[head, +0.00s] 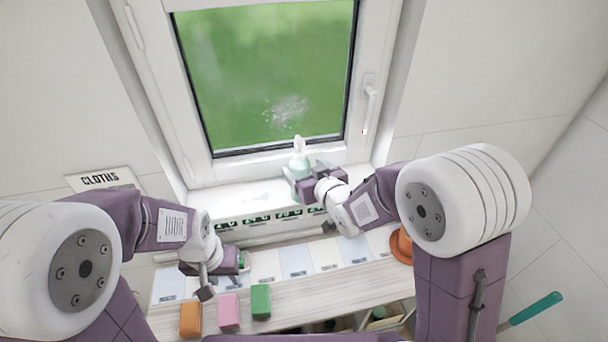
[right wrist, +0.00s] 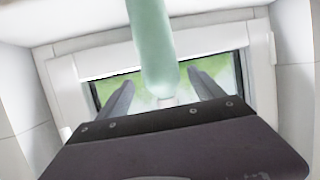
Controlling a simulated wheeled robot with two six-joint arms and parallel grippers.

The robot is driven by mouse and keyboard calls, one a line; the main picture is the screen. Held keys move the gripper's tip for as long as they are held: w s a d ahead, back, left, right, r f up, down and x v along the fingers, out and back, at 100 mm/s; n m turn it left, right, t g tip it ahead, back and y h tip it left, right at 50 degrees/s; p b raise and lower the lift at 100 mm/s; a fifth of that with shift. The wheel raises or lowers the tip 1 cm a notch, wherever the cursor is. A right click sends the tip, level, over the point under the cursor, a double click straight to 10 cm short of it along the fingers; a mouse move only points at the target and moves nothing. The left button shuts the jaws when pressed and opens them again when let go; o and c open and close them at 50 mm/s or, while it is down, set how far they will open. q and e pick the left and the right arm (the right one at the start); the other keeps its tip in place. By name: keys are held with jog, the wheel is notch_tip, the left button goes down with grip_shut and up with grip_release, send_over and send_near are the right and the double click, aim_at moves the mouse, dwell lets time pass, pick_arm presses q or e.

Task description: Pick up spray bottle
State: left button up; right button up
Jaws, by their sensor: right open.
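The spray bottle (head: 299,164), pale green with a white top, stands upright on the white windowsill in front of the window. My right gripper (head: 302,183) is at the bottle, with its jaws open. In the right wrist view the pale green bottle (right wrist: 152,45) reaches down from the top edge to between the two spread fingers of the right gripper (right wrist: 164,92). I cannot tell whether either finger touches it. My left gripper (head: 224,272) hangs over the left part of the shelf, above the coloured blocks; its jaw opening is unclear.
Orange (head: 190,319), pink (head: 228,311) and green (head: 261,301) blocks lie on the wooden shelf (head: 300,292). An orange object (head: 401,246) is at the shelf's right end. A window handle (head: 370,100) is above right of the bottle. A "CLOTHS" sign (head: 100,179) is at left.

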jog(key=shift+w+a+f, duration=0.25)
jog(key=shift+w+a, duration=0.2)
jog(key=shift+w+a+p, duration=0.1)
jog(key=shift+w+p, duration=0.15)
jog(key=shift+p, duration=0.1)
jog(key=p+x, duration=0.2)
jog(key=x, duration=0.2)
jog(key=shift+w, duration=0.1)
jog(key=shift+w+f, duration=0.15)
jog(key=shift+f, duration=0.05)
jog(key=shift+r, duration=0.15)
jog(key=c, duration=1.2)
grip_shut()
pick_arm(q)
jog(key=r, duration=0.3)
jog(key=shift+a, duration=0.2)
